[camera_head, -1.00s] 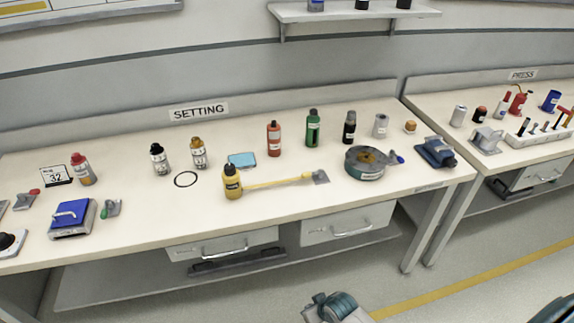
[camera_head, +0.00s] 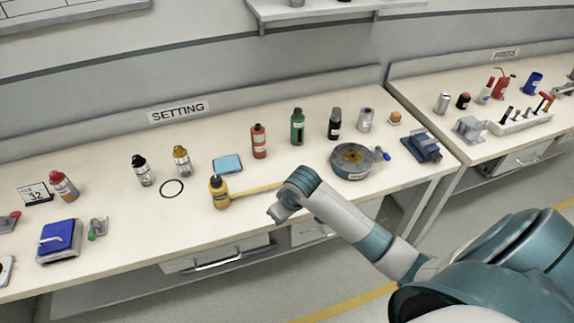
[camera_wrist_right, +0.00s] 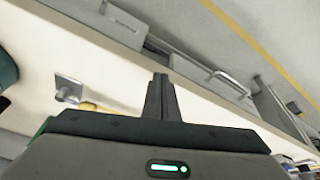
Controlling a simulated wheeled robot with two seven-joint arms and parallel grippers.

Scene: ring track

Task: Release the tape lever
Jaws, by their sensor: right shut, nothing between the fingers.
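A round grey-green device (camera_head: 350,172) with a brown centre stands on the setting bench. A small lever with a blue knob (camera_head: 384,155) sticks out from its right side. A yellow strip (camera_head: 257,189) runs right from a yellow bottle (camera_head: 219,192); its far end is behind my right arm. A grey plate (camera_wrist_right: 68,89) at the strip's end shows in the right wrist view, left of the fingers. My right gripper (camera_head: 276,213) is shut and empty above the bench's front edge; its fingers (camera_wrist_right: 161,98) are together in the wrist view. My left gripper is not in view.
Orange (camera_head: 258,141), green (camera_head: 298,127) and black (camera_head: 335,124) bottles stand behind the strip. A blue vise-like block (camera_head: 421,146) is right of the round device. A blue box (camera_head: 59,240) and a green-knobbed clamp (camera_head: 96,229) are at left. Drawers (camera_head: 215,254) hang below.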

